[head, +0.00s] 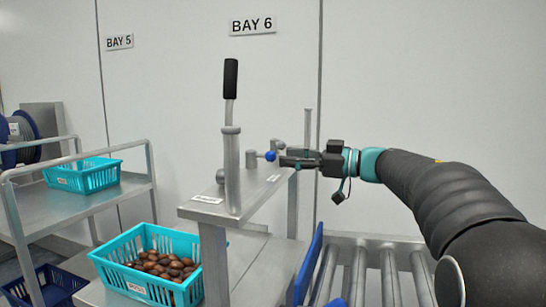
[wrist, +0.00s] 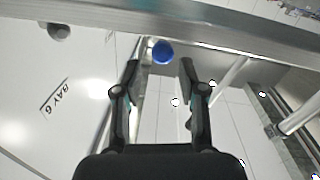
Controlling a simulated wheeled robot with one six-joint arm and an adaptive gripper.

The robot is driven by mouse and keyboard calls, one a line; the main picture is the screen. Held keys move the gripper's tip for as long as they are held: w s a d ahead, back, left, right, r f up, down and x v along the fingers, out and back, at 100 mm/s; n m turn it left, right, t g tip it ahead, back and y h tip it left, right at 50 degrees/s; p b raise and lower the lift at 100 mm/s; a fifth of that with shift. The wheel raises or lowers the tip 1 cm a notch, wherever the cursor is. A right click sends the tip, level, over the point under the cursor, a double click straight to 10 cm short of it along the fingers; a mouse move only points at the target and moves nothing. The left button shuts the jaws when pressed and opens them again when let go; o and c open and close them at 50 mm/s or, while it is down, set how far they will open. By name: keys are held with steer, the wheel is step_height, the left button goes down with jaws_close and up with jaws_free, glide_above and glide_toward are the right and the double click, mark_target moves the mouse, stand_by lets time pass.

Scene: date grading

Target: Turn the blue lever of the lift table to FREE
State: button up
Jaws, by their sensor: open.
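The blue lever's round knob (head: 270,156) sits above the metal top plate (head: 222,212) of the lift table. The knob also shows in the wrist view (wrist: 163,52), just beyond the fingertips and between their lines. My gripper (head: 284,158) is open and reaches in from the right, its tips close to the knob. The wrist view shows the two fingers apart (wrist: 160,68) with nothing between them. I cannot tell whether a finger touches the knob. Small labels lie on the plate, too small to read.
An upright post with a black handle (head: 231,79) stands left of the knob. A teal crate of dates (head: 108,272) stands below left. A trolley (head: 130,187) bears another teal crate (head: 65,178). Metal rollers (head: 356,275) lie below my arm.

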steer(key=shift+v, duration=1.9)
steer(key=shift+o, duration=1.8)
steer(key=shift+a+f+b, duration=0.1)
steer(key=shift+f+b, duration=0.1)
steer(key=shift+b, duration=0.15)
steer(key=m+t+h+b, duration=0.6)
steer(key=t+b, duration=0.1)
steer(key=b, duration=0.2)
glide_toward(273, 157)
steer(key=b+x, duration=0.1)
steer(key=x, duration=1)
steer(key=shift+a, duration=0.1)
